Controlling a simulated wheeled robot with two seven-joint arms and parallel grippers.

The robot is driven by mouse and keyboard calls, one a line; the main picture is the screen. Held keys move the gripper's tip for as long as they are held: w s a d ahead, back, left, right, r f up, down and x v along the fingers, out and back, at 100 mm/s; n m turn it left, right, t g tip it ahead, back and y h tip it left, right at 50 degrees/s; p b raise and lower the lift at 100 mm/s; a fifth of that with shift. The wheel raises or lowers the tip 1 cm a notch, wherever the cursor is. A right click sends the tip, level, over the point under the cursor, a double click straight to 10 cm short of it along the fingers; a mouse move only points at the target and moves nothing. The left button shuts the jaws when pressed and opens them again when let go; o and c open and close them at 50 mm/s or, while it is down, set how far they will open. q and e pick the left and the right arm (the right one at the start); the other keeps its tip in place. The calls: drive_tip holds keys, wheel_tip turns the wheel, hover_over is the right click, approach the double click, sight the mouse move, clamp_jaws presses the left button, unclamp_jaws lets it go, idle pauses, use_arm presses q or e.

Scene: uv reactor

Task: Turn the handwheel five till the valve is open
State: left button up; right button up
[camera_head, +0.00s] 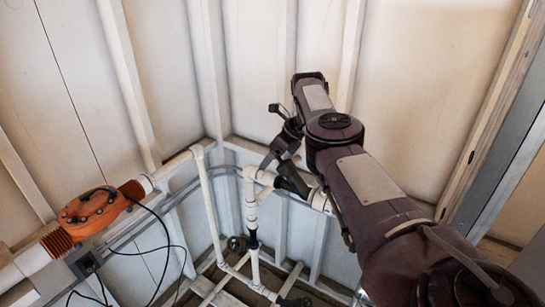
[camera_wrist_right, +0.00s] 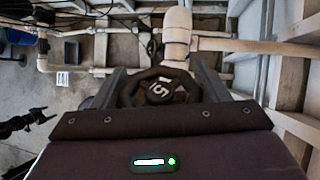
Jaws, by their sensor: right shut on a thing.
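Handwheel five (camera_wrist_right: 160,88) is a dark round wheel with a "5" on its hub in the right wrist view. My right gripper (camera_wrist_right: 152,82) has one finger on each side of it and is shut on its rim. In the head view my right gripper (camera_head: 281,166) is at the white pipework in the corner, and the wheel is hidden there or too small to make out. A dark claw-like shape, which looks like my left gripper (camera_wrist_right: 27,121), shows at the left edge of the right wrist view; its opening is unclear.
White pipes (camera_head: 208,195) run along the walls and down the corner. An orange reactor unit (camera_head: 93,211) with black cables is at the left. Another dark handwheel (camera_head: 237,243) is lower on the pipes. Wooden wall posts stand close at the right of the wrist view.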

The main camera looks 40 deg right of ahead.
idle(0.7)
drive_tip(key=o, duration=0.6)
drive_tip(key=shift+w, duration=0.25)
drive_tip(key=shift+d+h+p, duration=0.1)
drive_tip(key=shift+h+p, duration=0.3)
drive_tip(key=shift+f, duration=0.1)
